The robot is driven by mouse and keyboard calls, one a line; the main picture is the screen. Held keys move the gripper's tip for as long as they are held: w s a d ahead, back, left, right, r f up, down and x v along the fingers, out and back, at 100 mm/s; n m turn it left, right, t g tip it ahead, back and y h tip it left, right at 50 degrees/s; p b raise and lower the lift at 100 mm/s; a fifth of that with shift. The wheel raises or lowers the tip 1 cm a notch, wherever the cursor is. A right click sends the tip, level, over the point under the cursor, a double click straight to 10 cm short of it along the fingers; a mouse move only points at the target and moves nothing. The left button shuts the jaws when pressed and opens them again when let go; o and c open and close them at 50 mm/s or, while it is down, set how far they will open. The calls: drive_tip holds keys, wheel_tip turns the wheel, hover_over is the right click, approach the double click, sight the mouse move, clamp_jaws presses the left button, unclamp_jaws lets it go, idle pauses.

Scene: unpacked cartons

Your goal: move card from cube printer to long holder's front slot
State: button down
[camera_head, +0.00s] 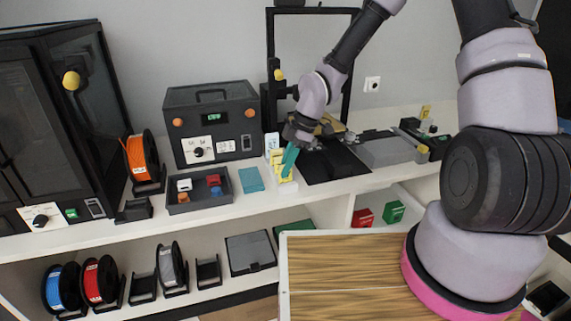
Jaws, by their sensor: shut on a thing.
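My gripper (294,147) is at the end of my arm, above the white bench top. It is shut on a teal card (290,161), which hangs down tilted from the fingers. Directly below and beside the card is a narrow white holder (287,187) with yellow and pale cards standing in it. The card overlaps the holder in this view; I cannot tell whether it touches it or is in a slot. An open-frame printer (270,60) with a black bed (332,164) stands behind and right. I cannot tell which printer is the cube printer.
A black control box (213,105), a tray of small blocks (199,190) and a flat teal piece (251,179) lie left of the holder. A dark cabinet (50,110) with an orange spool (136,158) is farther left. A grey box (385,151) stands right.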

drive_tip(key=c, duration=0.8)
unclamp_jaws()
drive_tip(key=v, duration=1)
drive_tip(key=shift+r, duration=0.4)
drive_tip(key=shift+d, duration=0.15)
drive_tip(key=s+d+r+m+t+h, duration=0.3)
drive_tip(key=d+r+m+t+h, duration=0.1)
drive_tip(key=d+r+m, duration=0.8)
drive_tip(key=s+d+r+m+t+y, duration=0.1)
drive_tip(key=s+d+r+m+t, duration=0.3)
drive_tip(key=s+r+m, duration=0.6)
wheel_tip(320, 180, up, 4)
drive_tip(key=d+m, duration=0.2)
drive_tip(key=m, duration=0.1)
drive_tip(key=shift+s+d+t+y, duration=0.2)
drive_tip(key=shift+d+t+y, duration=0.1)
drive_tip(key=shift+d, duration=0.05)
